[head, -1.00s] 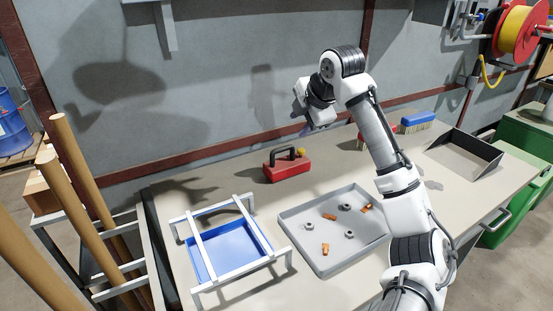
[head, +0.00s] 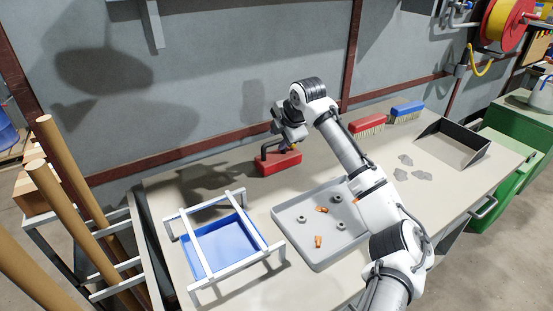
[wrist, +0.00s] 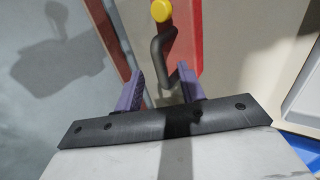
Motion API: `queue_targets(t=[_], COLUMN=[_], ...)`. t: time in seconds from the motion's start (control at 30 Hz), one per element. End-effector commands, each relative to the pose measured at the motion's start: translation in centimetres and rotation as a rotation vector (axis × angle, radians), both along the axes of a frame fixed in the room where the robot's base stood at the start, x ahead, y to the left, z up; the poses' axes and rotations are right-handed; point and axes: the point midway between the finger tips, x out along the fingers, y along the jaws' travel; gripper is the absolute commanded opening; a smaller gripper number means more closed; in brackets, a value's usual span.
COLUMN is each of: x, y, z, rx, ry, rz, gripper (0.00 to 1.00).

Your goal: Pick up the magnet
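The magnet is a red block (head: 278,164) with a black bar handle and a yellow knob, standing on the bench near the back wall. In the wrist view the red body (wrist: 188,38) lies ahead of my fingers. Its black handle (wrist: 160,55) reaches into the space between them. My gripper (wrist: 160,88) is open, with purple fingers on either side of the handle and visible gaps. In the head view my gripper (head: 287,146) is over the magnet's right part and hides some of the handle and the knob.
A blue tray (head: 205,262) under a white frame (head: 188,232) stands at front left. A grey tray (head: 315,262) holds rings and copper-coloured pieces. Red (head: 367,126) and blue (head: 407,111) brushes lie along the back. A black-walled bin (head: 478,150) stands at right, beside grey flakes (head: 405,160).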

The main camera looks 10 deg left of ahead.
Motion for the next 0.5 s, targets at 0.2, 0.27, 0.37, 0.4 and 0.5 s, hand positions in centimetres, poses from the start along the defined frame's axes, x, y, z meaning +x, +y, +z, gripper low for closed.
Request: queue_targets(t=[0.2,0.27,0.37,0.4,0.5], x=[0.8,0.9,0.9,0.9,0.8], y=[0.9,0.9,0.9,0.9,0.9], z=[-1.7,-1.8,-1.8,-1.8,-1.8], rx=[0.001,0.001,0.001,0.001,0.001], ry=[0.001,0.000,-0.001,-0.001,-0.001], rz=[0.001,0.001,0.000,0.000,0.000], gripper=[0.39,0.39,0.39,0.39,0.27])
